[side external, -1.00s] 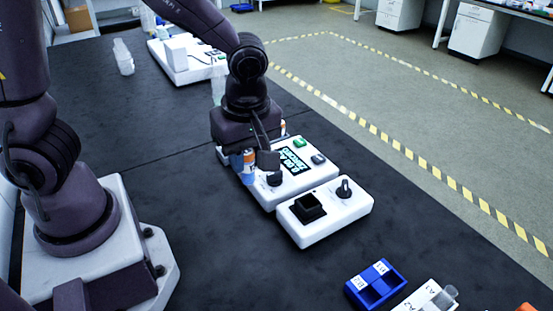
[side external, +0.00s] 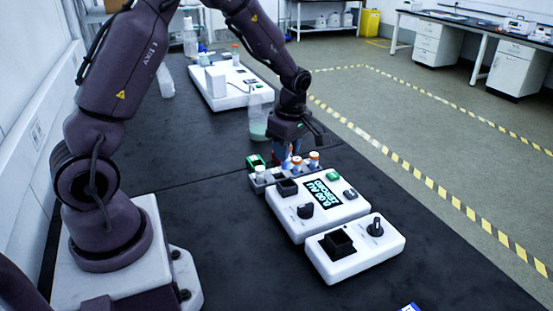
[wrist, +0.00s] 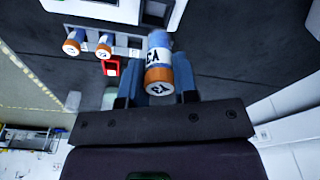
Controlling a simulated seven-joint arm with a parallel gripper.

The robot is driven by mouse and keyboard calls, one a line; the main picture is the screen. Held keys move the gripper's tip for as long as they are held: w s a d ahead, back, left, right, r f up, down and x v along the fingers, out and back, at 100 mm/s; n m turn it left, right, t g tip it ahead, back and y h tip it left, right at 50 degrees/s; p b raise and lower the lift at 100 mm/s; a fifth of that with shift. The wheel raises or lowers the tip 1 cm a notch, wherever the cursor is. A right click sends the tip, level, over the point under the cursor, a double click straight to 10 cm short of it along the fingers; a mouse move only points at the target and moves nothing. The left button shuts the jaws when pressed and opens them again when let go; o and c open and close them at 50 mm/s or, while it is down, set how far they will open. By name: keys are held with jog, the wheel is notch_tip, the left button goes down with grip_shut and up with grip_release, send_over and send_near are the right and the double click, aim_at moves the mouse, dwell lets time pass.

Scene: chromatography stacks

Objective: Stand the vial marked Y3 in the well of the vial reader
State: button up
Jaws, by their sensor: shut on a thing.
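The vial marked Y3 (wrist: 158,58) has an orange cap, a white label band and a blue lower part. My gripper (wrist: 156,98) is shut on it, with a finger on each side and the cap toward the palm. In the side external view my gripper (side external: 288,150) is behind the displayed instrument, and the held vial is mostly hidden there. That white instrument (side external: 342,214), which looks like the vial reader, has a lit display, a knob and a dark square well (side external: 287,187). The well looks empty.
A grey rack (side external: 262,178) beside the reader holds two orange-capped vials (side external: 313,160). A second white box (side external: 370,257) with a dark square socket and knob is in front. Bench space to the left is clear.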

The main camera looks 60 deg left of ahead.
jog(key=shift+w+r, duration=0.1)
jog(key=shift+w, duration=0.15)
jog(key=shift+f, duration=2.1)
jog(key=shift+f, duration=1.4)
jog(key=o, duration=1.1)
jog(key=shift+c, duration=0.2)
jog(key=shift+r, duration=4)
jog(key=shift+m, duration=0.4)
